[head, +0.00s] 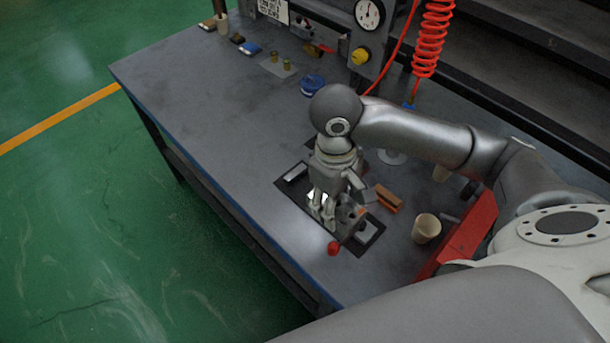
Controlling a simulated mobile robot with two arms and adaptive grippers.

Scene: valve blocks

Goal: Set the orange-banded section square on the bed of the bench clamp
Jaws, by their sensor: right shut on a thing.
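My right gripper (324,208) points down over the bench clamp and is shut on a small pale metallic piece, apparently the section, mostly hidden by the fingers. I cannot make out an orange band on it or whether it touches the bed or sits square. The bench clamp (368,231) is a dark plate on the bench with grey blocks and a red knob (333,248) at its near side. The hand covers much of its bed. My left gripper is not in view.
An orange-brown block (388,198) lies right of the clamp, with a beige cup (426,228) and a red box (465,235) beyond. A blue round item (312,85) and gauge panel (369,14) stand behind. The grey bench (210,110) is clear at left.

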